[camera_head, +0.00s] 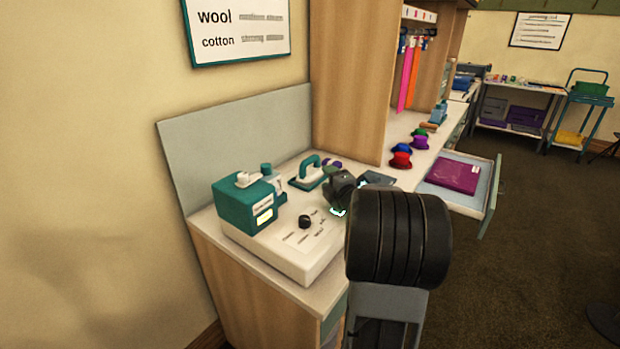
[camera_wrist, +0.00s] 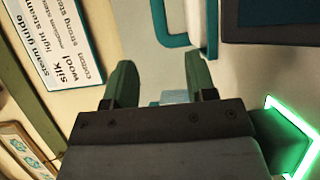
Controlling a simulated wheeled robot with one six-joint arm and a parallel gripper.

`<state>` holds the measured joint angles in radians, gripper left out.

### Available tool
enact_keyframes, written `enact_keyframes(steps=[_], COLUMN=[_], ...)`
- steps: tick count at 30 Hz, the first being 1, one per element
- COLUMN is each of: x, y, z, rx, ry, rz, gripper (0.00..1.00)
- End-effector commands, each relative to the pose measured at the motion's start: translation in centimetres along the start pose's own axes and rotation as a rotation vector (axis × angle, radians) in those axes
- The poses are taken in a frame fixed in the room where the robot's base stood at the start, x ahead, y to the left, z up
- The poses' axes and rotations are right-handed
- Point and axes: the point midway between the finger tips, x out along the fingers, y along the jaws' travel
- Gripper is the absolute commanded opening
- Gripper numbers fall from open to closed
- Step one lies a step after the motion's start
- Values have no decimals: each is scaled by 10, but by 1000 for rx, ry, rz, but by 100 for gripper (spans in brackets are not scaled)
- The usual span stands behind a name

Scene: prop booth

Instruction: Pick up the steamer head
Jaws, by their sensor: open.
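What looks like the steamer head (camera_head: 307,173), a piece with a teal loop handle on a pale plate, sits toward the back of the counter. My gripper (camera_head: 341,188) is to its right and nearer the camera, partly hidden behind my arm. In the wrist view my gripper (camera_wrist: 159,60) is open with two green fingers and nothing held between them. The teal handle of the steamer head (camera_wrist: 176,41) lies beyond the fingertips, apart from them. Its plate is only partly in that view.
A teal box (camera_head: 245,207) stands left on the white console, with a dial (camera_head: 305,221) to its right. A dark flat panel (camera_head: 377,178) lies right of the handle. Coloured hats (camera_head: 401,160) and an open drawer holding a purple package (camera_head: 453,174) are farther right.

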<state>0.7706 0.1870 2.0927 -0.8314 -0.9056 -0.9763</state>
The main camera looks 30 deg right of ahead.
Motion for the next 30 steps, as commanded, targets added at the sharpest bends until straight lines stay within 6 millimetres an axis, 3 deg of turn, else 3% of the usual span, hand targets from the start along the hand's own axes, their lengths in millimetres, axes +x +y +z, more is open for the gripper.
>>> enact_keyframes(steps=[9, 18, 30], x=[54, 72, 118], y=[0, 0, 1], z=[-1, -1, 0], rx=[0, 1, 2], ry=[2, 1, 0], rz=[-1, -1, -1], gripper=[51, 51, 51])
